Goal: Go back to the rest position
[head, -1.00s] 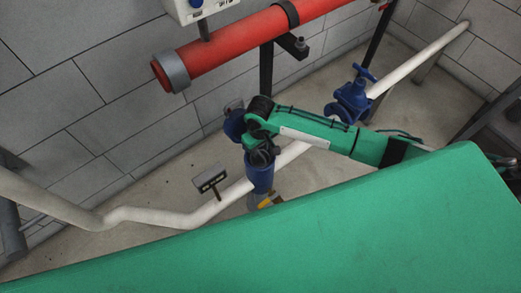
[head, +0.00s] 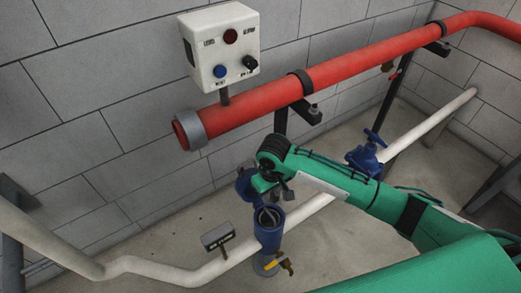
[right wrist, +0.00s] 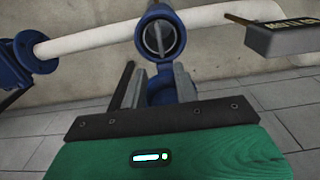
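My right gripper (head: 272,186) hangs at the end of my green arm, beside and above an open blue strainer housing (head: 270,228) on the white pipe. In the right wrist view its two grey fingers (right wrist: 160,84) stand apart, so it is open. The housing's round mouth (right wrist: 160,38) shows beyond the fingertips, with a thin bar inside. The blue lid (head: 244,186) is swung up on the housing's wall side. It also shows between the fingers in the right wrist view (right wrist: 162,91); I cannot tell whether they touch it. My left gripper is not in view.
A red pipe (head: 350,65) runs along the block wall, with a white control box (head: 220,48) above it. A blue valve (head: 366,157) sits on the white pipe (head: 190,274). A small sign (head: 217,237) and a yellow-handled tap (head: 278,264) flank the housing. Floor at left is clear.

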